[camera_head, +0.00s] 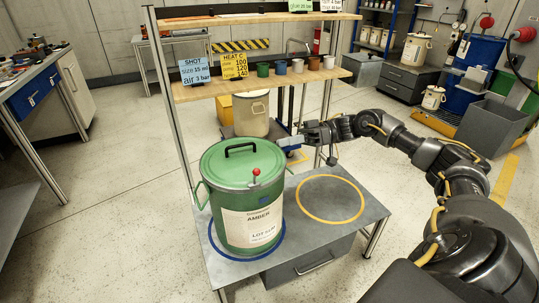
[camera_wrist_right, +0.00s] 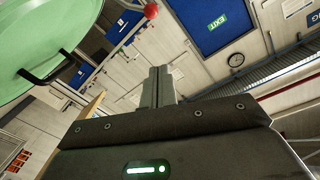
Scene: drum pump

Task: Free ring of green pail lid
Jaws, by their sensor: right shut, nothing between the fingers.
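The green pail (camera_head: 222,222) stands upright on the grey table inside a blue ring marking. Its green lid (camera_head: 224,172) is on, with a black handle (camera_head: 240,147) on top. A lever with a red knob (camera_head: 256,172) stands at the lid's front right edge. In the right wrist view, the lid (camera_wrist_right: 40,35) fills the upper left, and the red knob (camera_wrist_right: 151,11) is at the top. My right gripper (camera_head: 281,138) is shut and empty, just right of the lid's far edge; its closed fingers (camera_wrist_right: 159,80) point away from the wrist. My left gripper is not in view.
A yellow ring marking (camera_head: 331,198) on the table's right side is empty. A shelf (camera_head: 262,83) with small cups and signs crosses above the table's back. A beige pail (camera_head: 251,113) stands behind the green pail. Metal posts frame the table.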

